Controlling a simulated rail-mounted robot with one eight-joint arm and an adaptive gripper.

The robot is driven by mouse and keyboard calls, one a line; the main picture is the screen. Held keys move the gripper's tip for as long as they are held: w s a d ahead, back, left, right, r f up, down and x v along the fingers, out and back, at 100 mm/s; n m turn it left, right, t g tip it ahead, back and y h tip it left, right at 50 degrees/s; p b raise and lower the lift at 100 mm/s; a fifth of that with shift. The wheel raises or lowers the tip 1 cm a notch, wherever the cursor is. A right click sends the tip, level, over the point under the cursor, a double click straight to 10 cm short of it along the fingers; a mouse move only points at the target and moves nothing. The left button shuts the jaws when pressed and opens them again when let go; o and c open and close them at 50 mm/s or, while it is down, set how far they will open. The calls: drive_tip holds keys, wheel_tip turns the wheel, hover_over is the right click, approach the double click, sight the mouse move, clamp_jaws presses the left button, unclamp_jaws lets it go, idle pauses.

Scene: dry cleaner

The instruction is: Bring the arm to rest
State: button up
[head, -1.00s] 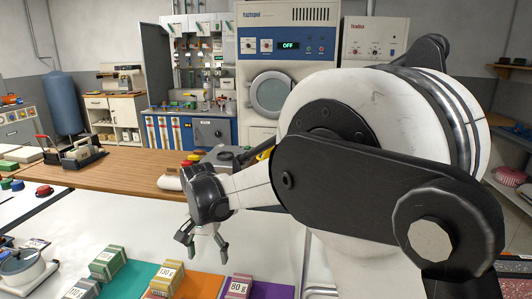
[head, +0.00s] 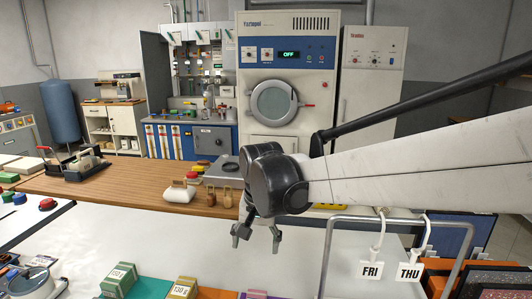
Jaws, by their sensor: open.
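My gripper (head: 256,236) hangs at the end of my arm, fingers pointing down and spread apart, with nothing between them. It is above the white table (head: 150,228), near the front edge of the wooden counter (head: 130,185). My arm reaches in from the right side of the picture, and its upper links are out of view.
A green box (head: 120,279), a yellow box (head: 182,287) and a purple-pink box (head: 255,294) stand at the bottom edge. A metal rail (head: 400,219) with FRI (head: 370,270) and THU (head: 409,271) tags stands right of my gripper. The white table left of it has clear room.

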drive_tip(key=s+d+r+t+p, duration=0.1)
drive_tip(key=s+d+r, duration=0.3)
drive_tip(key=d, duration=0.2)
drive_tip(key=s+d+r+t+p, duration=0.1)
drive_tip(key=s+d+r+p, duration=0.15)
drive_tip(key=s+d, duration=0.35)
drive_tip(key=s+d+f+n+t+b, duration=0.1)
drive_tip(key=s+d+f+t, duration=0.2)
drive_tip(key=s+d, duration=0.7)
drive_tip(key=shift+d+h+b, duration=0.25)
drive_tip(key=shift+h+b, duration=0.05)
drive_tip(key=shift+h, duration=0.1)
